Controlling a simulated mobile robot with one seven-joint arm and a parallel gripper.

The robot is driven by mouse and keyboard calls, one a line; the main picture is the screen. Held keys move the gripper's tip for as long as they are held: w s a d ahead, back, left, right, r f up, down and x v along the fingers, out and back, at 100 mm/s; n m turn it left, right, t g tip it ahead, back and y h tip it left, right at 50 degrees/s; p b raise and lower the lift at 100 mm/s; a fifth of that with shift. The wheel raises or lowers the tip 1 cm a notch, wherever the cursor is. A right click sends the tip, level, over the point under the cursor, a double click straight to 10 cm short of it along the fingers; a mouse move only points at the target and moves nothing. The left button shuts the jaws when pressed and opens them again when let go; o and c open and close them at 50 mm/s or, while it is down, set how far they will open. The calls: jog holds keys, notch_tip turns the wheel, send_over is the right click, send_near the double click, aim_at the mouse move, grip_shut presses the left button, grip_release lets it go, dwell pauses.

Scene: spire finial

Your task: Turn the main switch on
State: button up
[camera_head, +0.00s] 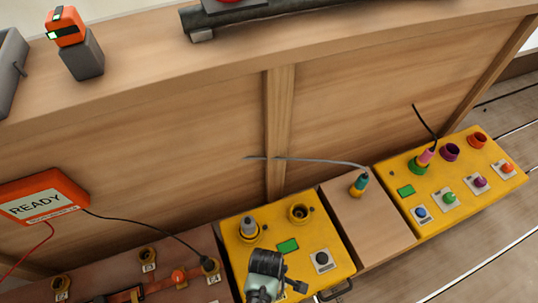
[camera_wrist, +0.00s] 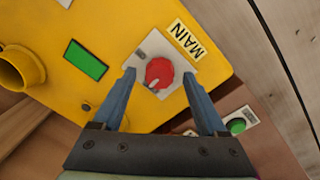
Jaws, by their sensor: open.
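In the wrist view, the main switch (camera_wrist: 159,73) is a red round knob on a grey plate, beside a label reading MAIN. It sits on a yellow box (camera_wrist: 150,30) near its corner. My gripper (camera_wrist: 158,80) is open and empty, with one finger on each side of the knob. The fingertips appear apart from the knob; I cannot tell how far above the box they are. In the head view, the end of my arm covers part of the middle yellow box (camera_head: 240,257), and I cannot make out the red knob there.
The wrist view shows a green rectangle (camera_wrist: 86,60), a yellow socket (camera_wrist: 20,68) and a green button (camera_wrist: 236,126) beyond the box edge. The head view shows a wooden block (camera_head: 365,222) with a cable plug, another yellow box (camera_head: 465,205), and an orange READY unit (camera_head: 42,197).

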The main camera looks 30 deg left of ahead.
jog(key=shift+f, duration=0.1)
grip_shut()
dwell(0.4)
jog(key=shift+m+p, duration=0.4)
jog(key=shift+m, duration=0.1)
jog(key=shift+m+p, duration=0.8)
jog(key=shift+m, duration=0.2)
jog(key=m+p, duration=0.2)
jog(key=m, duration=0.3)
jog(key=m+p, duration=0.1)
jog(key=m, duration=0.4)
jog(key=shift+w+h, duration=0.1)
jog(key=shift+h, duration=0.2)
jog(key=m+p, duration=0.1)
jog(key=m, duration=0.3)
jog(key=shift+m+g, duration=0.3)
jog(key=shift+m, duration=0.1)
